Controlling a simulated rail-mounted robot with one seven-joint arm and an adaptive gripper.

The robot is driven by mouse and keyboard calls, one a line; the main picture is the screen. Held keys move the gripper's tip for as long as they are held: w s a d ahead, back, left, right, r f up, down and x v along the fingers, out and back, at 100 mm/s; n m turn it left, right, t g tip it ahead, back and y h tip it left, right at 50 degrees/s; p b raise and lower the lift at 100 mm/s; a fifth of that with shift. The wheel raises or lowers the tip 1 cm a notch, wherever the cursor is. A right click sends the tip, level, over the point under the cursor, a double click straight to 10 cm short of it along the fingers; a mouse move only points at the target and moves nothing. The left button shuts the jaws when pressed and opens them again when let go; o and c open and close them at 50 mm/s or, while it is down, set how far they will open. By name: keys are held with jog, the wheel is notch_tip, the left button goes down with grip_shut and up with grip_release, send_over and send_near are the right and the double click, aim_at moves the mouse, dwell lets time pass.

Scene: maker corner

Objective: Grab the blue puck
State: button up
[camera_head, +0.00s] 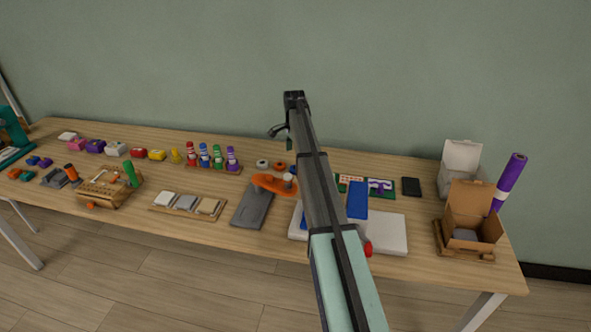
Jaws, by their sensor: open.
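I cannot make out a blue puck for certain. A short row of small round pucks lies at the back middle of the table, with a white puck (262,163) and an orange puck (280,167). The row runs up to my arm, which hides what lies behind it. My gripper (273,131) is small and dark in this view, open and empty. It hangs in the air in front of the green wall, appearing above the pucks and apart from them.
The wooden table (150,220) is crowded. Coloured bottles (218,156) stand left of the pucks. Right of my arm are a blue block (357,200), a black phone-like slab (411,187) and an open cardboard box (470,215).

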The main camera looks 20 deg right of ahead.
aim_at(295, 168)
jog(key=shift+s+f+p, duration=0.15)
jog(key=shift+f+p, duration=0.25)
jog(key=shift+f, duration=1.3)
jog(key=shift+s+f+p, duration=0.1)
jog(key=shift+f+p, duration=0.25)
jog(key=shift+f, duration=1.35)
jog(key=c, duration=1.1)
